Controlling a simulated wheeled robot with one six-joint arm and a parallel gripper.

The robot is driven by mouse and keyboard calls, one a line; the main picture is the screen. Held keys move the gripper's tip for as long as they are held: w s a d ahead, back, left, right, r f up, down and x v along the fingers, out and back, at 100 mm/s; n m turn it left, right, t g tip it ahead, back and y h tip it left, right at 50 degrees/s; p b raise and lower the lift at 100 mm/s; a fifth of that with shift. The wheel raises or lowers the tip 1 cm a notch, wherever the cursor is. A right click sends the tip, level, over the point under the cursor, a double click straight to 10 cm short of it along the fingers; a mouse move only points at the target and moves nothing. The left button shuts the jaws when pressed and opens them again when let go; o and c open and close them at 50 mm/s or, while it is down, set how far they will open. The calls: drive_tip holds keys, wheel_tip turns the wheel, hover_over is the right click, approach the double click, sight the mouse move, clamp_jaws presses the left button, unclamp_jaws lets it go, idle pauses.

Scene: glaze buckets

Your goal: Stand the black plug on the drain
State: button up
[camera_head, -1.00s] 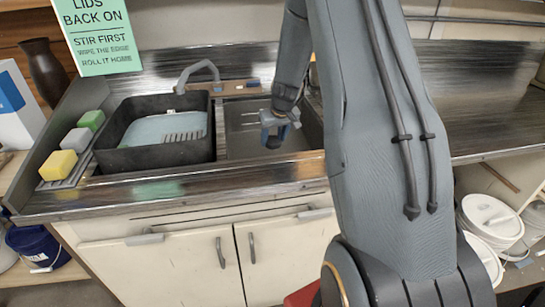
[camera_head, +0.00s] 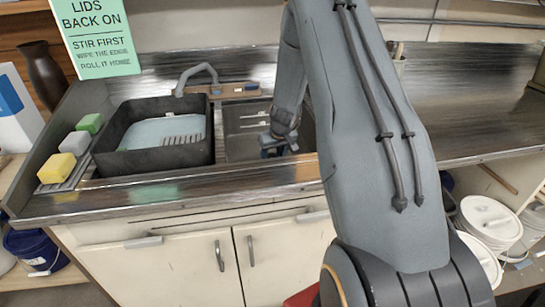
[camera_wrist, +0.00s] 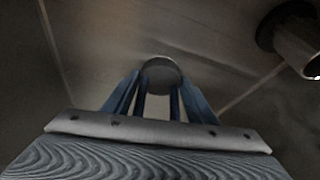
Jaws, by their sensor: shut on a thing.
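My gripper (camera_head: 278,146) reaches down into the right-hand sink basin (camera_head: 243,125); its fingertips are partly hidden behind the basin's front rim. In the wrist view my gripper (camera_wrist: 160,92) has its blue fingers closed around a dark, round-topped thing, which looks like the black plug (camera_wrist: 161,70). The basin floor lies beyond it, with crease lines running across. I cannot make out the drain; the plug and fingers may hide it. I cannot tell whether the plug touches the floor.
A dark round thing with a metallic cylinder (camera_wrist: 302,48) is at the wrist view's upper right. The tap (camera_head: 198,72) stands behind, and several sponges (camera_head: 75,143) lie at the left. The counter to the right is mostly clear.

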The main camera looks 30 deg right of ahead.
drive_tip(key=o, duration=1.2)
drive_tip(key=shift+o, duration=0.2)
drive_tip(key=shift+r, duration=0.1)
drive_tip(key=shift+r, duration=0.2)
drive_tip(key=b+v, duration=0.1)
drive_tip(key=v, duration=1)
drive_tip(key=shift+s+r, duration=0.15)
drive_tip(key=shift+r, duration=0.15)
